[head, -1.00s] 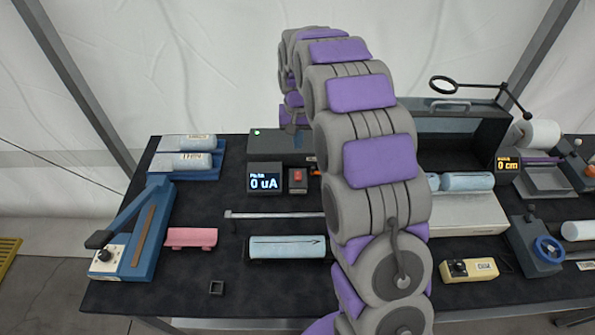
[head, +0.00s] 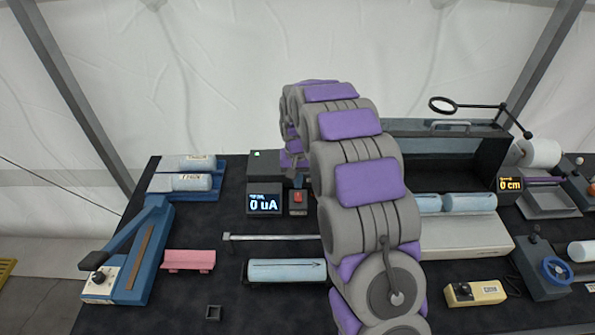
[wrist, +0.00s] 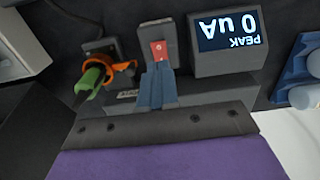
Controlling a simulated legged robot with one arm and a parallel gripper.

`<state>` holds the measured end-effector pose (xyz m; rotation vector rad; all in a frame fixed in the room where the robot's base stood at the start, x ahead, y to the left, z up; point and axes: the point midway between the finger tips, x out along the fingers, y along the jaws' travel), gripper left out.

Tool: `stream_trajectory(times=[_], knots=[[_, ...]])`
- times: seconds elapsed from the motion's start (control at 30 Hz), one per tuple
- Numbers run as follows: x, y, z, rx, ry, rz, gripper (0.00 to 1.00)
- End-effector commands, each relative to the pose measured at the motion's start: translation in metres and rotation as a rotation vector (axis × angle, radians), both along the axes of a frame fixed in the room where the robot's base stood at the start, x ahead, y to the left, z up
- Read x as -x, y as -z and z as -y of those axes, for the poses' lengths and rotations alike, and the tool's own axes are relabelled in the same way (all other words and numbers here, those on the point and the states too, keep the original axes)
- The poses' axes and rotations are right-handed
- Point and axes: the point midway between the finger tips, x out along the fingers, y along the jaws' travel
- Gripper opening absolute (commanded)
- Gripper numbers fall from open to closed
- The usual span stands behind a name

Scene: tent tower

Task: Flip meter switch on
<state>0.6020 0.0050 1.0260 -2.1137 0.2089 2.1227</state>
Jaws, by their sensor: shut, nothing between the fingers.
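The red meter switch (head: 298,197) sits on a small grey box just right of the meter display (head: 264,202), which reads 0 uA. In the wrist view the red switch (wrist: 159,50) is at the upper middle, and the display (wrist: 228,36) appears upside down to its right, reading PEAK 0 uA. My gripper (wrist: 156,72) is shut and empty, its blue-grey fingertips just below the switch in the picture. I cannot tell whether they touch it. In the head view my arm hides the fingers.
A green and orange part (wrist: 96,80) lies left of my fingers in the wrist view. On the table are a pink block (head: 189,260), a pale blue cylinder (head: 287,271), a blue lever device (head: 143,252) and a cream box (head: 475,293).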

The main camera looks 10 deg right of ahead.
Motion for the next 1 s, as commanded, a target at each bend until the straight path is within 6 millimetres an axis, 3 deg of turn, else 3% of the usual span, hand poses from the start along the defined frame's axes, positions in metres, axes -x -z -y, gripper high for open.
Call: stream_trajectory(times=[0.2,0.4,1.0], knots=[[0.002,0.039,0.000,0.000,0.000,-0.003,0.00],[0.001,0.057,0.000,0.001,0.000,-0.002,0.00],[0.002,0.061,0.000,0.005,0.000,0.018,0.00]])
